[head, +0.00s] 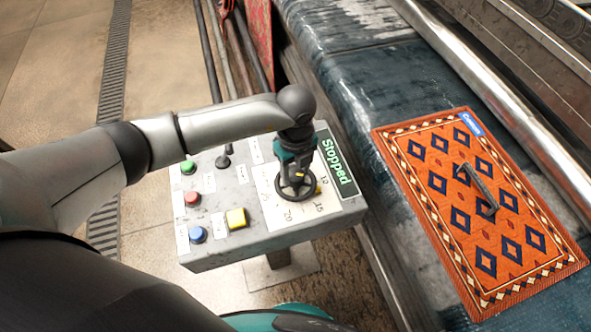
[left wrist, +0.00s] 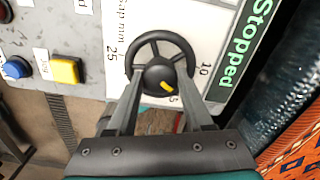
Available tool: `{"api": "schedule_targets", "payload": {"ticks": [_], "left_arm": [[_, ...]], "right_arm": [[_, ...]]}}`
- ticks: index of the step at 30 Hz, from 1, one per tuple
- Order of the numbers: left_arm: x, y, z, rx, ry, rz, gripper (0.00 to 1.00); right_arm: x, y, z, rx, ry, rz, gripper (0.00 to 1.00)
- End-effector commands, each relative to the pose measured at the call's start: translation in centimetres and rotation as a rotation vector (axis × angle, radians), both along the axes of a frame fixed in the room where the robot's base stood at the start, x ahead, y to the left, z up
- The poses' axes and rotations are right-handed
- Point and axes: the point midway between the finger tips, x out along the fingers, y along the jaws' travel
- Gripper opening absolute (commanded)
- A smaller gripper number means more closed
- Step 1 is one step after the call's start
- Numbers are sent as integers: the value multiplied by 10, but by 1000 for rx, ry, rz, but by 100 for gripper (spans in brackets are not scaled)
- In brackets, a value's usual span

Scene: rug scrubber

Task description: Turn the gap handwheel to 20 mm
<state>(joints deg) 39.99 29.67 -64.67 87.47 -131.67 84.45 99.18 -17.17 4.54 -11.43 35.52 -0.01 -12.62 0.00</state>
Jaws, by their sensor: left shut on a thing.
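The gap handwheel (head: 284,194) is a dark spoked wheel on the sloping grey control box (head: 215,248). It also shows in the left wrist view (left wrist: 160,39). My left gripper (head: 296,172) reaches down on it from above, its fingers shut on the wheel's hub (left wrist: 158,78). A yellow mark (left wrist: 167,86) on the hub points to the lower right, toward a partly hidden label that looks like 15. The scale plate (head: 270,214) carries 10, 15, 20 and 25 around the wheel. My right gripper is not in view.
A green display (head: 338,167) beside the scale reads "Stopped". Green (head: 188,167), red (head: 192,198), blue (head: 197,234) and yellow (head: 236,218) buttons sit left of the wheel.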

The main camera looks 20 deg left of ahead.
Motion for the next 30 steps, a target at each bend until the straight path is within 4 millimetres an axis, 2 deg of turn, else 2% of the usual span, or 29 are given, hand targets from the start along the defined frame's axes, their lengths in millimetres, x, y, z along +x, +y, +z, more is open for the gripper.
{"api": "schedule_targets", "payload": {"ticks": [30], "left_arm": [[2, 1, 0, 2, -5, -964, 0]], "right_arm": [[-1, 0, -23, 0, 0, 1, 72]]}}
